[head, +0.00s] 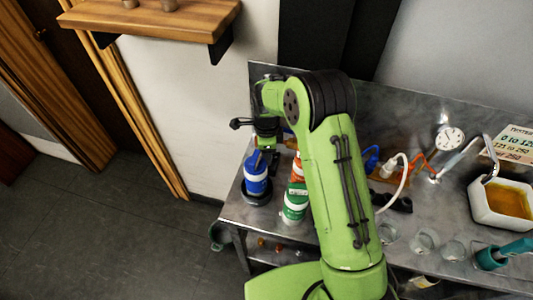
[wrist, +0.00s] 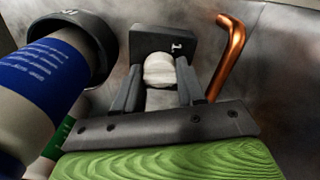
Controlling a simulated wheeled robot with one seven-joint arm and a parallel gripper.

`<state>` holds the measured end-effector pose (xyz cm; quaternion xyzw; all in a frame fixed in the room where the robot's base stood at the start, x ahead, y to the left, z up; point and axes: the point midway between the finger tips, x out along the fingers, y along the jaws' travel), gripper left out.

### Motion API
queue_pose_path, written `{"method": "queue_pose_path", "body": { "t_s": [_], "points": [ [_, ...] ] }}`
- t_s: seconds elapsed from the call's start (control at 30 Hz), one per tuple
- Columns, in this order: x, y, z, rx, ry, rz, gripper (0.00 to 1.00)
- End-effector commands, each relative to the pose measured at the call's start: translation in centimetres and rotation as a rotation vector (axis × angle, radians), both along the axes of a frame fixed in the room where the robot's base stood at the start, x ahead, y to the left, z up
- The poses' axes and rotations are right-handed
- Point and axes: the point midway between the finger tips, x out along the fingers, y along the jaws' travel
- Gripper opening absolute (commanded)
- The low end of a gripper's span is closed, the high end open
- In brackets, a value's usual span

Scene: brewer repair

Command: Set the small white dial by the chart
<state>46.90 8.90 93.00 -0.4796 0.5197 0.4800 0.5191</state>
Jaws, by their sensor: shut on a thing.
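The small white dial (wrist: 159,72) is a rounded pale knob in the wrist view, in front of a dark plate (wrist: 150,42) with a white mark like a 1 at its right. My gripper (wrist: 160,80) is shut on the dial, one dark finger on each side. In the head view my gripper (head: 267,150) is at the bench's back left, and my arm hides the dial. The chart (head: 514,146) is a pale card at the right edge with lines of numbers, partly cut off; "121 to 250" is readable.
A blue-labelled bottle (head: 256,174) stands close to my gripper, and a green-labelled one (head: 294,205) is in front. A copper pipe (wrist: 230,55) runs just right of the fingers. A round gauge (head: 450,139), glass beakers (head: 422,243) and a white tub (head: 480,211) of amber liquid occupy the right.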

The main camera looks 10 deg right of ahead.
Motion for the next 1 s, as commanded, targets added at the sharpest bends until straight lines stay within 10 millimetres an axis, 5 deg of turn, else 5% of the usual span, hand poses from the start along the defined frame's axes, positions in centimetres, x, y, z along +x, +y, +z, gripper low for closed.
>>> {"method": "queue_pose_path", "body": {
  "t_s": [0.6,1.0],
  "points": [
    [0.10,0.04,-0.05,0.003,-0.003,-0.565,0.09],
    [0.10,0.00,0.02,0.002,-0.003,-0.793,0.09]
  ]
}}
